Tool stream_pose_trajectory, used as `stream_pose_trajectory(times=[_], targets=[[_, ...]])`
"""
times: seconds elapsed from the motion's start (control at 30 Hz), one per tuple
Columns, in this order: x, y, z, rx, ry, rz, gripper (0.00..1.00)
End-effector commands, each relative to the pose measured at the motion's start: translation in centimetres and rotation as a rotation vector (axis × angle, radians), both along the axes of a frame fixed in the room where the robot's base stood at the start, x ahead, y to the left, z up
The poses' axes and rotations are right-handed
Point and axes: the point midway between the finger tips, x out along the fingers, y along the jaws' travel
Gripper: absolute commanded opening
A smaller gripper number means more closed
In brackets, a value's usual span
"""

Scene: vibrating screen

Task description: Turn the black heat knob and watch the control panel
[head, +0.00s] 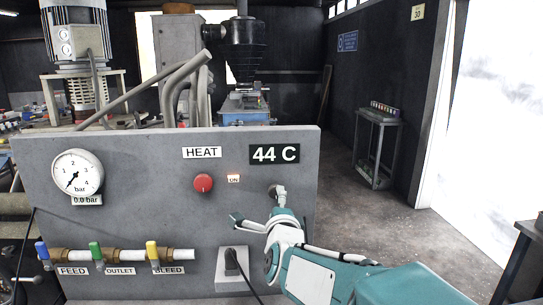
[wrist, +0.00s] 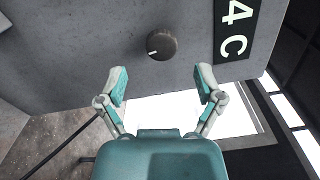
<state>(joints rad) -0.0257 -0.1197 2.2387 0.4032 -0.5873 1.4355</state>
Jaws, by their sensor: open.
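The black heat knob (wrist: 161,46) shows in the wrist view as a round dark knob with a white pointer mark, on the grey control panel (wrist: 90,55). My gripper (wrist: 162,84) is open and empty, its two fingers spread below the knob in that view and apart from it. In the head view my gripper (head: 259,206) is at the right part of the panel (head: 130,165); the knob is mostly hidden there behind a finger. The temperature display (head: 275,154) reads 44 C. A HEAT label (head: 202,152) is to its left, above a red round button (head: 203,183) and a small ON sign (head: 233,178).
A pressure gauge (head: 77,172) reads 0.0 bar. Blue, green and yellow valve handles sit along a pipe (head: 125,255) at the panel's lower left. A plug with a cable (head: 232,264) is below my gripper. Open floor (head: 400,235) lies right of the panel.

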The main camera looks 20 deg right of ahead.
Motion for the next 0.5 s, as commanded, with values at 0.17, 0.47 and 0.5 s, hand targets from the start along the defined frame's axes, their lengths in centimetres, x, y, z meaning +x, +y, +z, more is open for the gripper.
stream_pose_trajectory(times=[0.17, 0.47, 0.5], targets=[[-0.4, 0.1, 0.0, 0.0, 0.0, 0.001, 0.86], [-2.9, 0.6, 0.0, 0.0, -0.001, 0.001, 0.86], [-3.3, 0.7, 0.1, 0.0, -0.001, 0.001, 0.86]])
